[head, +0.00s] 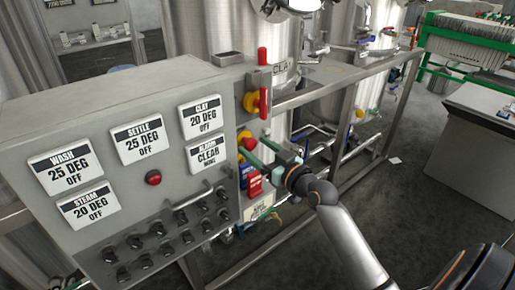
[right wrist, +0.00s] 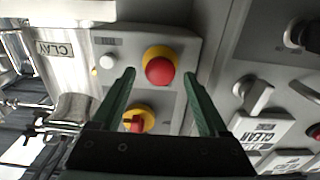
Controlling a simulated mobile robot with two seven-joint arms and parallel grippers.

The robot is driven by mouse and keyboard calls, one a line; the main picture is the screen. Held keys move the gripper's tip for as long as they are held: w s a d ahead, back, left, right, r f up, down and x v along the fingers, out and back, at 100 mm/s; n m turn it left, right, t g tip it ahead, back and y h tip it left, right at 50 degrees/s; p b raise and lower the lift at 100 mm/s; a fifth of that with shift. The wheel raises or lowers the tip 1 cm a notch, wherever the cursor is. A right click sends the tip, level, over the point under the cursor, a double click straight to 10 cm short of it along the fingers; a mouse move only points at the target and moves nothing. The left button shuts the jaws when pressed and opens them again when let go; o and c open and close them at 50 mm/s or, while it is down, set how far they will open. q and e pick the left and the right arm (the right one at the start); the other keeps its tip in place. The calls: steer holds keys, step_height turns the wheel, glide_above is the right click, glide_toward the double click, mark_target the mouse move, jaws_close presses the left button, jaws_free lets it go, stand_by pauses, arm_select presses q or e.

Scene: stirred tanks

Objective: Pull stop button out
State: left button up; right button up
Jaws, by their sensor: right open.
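The stop button is a round red mushroom head on a yellow base. In the right wrist view the stop button (right wrist: 160,70) is on a grey panel, in the upper middle. In the head view the stop button (head: 249,144) shows small on the cabinet's side, partly covered by a finger. My right gripper (head: 250,152) is open, with its green fingers pointing at this panel. In the right wrist view the fingers of the right gripper (right wrist: 159,75) appear on either side of the button. Whether they touch it I cannot tell. My left gripper is not in view.
The control cabinet (head: 90,110) with labels and knobs fills the left. A metal frame rail (head: 340,80) and steel tanks stand behind.

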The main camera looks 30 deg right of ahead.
steer(key=shift+s, duration=0.15)
steer(key=s+d+b, duration=0.1)
steer(key=s+b, duration=0.1)
steer(key=s, duration=1)
steer(key=shift+s, duration=0.1)
steer(key=s+a+f+g+p, duration=0.1)
steer(key=s+a+f+g, duration=0.15)
steer(key=f, duration=0.65)
steer(key=s+a+f+g, duration=0.15)
steer(key=a+f, duration=0.25)
steer(key=f, duration=0.5)
steer(key=s+a+f+n+g+y+p, duration=0.1)
steer(key=s+a+f+g, duration=0.3)
steer(key=s+a+f, duration=0.5)
step_height(320, 180, down, 4)
steer(key=a, duration=0.3)
steer(key=shift+g, duration=0.4)
